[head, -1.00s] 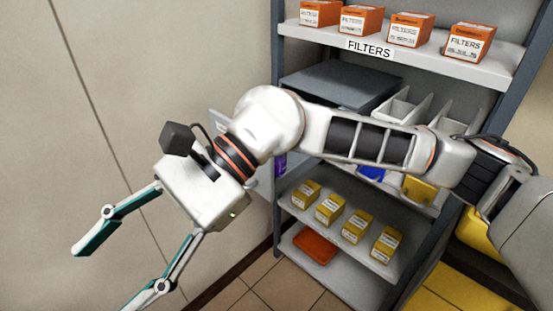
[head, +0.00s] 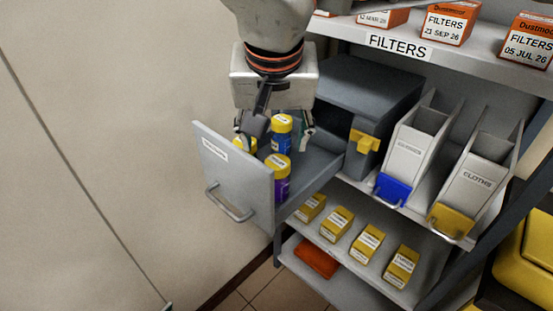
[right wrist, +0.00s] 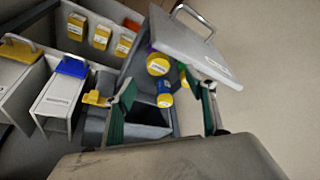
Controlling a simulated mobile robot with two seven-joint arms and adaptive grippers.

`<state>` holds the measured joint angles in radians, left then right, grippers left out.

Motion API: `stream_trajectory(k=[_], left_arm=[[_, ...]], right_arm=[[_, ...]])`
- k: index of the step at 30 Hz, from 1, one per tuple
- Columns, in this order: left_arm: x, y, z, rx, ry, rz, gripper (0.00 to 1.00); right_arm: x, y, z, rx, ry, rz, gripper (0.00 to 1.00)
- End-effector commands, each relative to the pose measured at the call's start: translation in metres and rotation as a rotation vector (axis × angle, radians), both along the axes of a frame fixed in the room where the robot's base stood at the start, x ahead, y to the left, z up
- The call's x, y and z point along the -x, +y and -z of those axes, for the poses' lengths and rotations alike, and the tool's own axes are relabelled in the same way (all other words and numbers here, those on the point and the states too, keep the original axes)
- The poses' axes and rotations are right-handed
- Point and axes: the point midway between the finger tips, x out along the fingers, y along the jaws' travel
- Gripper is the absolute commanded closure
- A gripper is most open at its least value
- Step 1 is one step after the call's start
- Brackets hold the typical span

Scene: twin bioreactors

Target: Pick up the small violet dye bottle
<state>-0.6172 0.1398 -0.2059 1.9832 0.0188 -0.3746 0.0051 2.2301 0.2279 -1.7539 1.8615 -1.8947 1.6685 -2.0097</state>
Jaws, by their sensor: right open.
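The small violet dye bottle (head: 277,183), with a yellow cap, stands upright near the front panel of the open grey drawer (head: 243,190). Its yellow cap also shows in the right wrist view (right wrist: 157,65). A blue bottle (head: 282,140) with a yellow cap stands just behind it. A third yellow-capped bottle (head: 246,146) is to the left, mostly hidden by my gripper; it looks green in the right wrist view. My right gripper (head: 275,138) is open and empty over the drawer, behind the violet bottle. In the right wrist view its fingers (right wrist: 163,92) spread either side of the blue bottle's line.
The grey drawer cabinet (head: 362,88) stands on the shelf, with a yellow latch (head: 364,142). White bins (head: 410,148) stand to its right. Yellow boxes (head: 369,243) sit on the shelf below, filter boxes (head: 449,22) above. The wall is close on the left.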

Motion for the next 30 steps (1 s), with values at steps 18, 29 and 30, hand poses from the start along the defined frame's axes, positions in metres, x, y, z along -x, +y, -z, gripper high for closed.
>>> stream_trajectory(k=[18, 29, 30], left_arm=[[0.019, -0.001, 0.018, -0.006, 0.037, 0.004, 0.04], [0.015, 0.000, 0.015, -0.007, 0.027, 0.004, 0.04], [0.015, 0.000, 0.016, -0.008, 0.027, 0.003, 0.04]], right_arm=[[-0.026, -0.003, 0.058, 0.008, -0.008, 0.001, 0.44], [-0.038, -0.008, 0.093, 0.008, -0.006, 0.001, 0.44], [-0.040, -0.008, 0.098, 0.008, -0.006, 0.001, 0.44]])
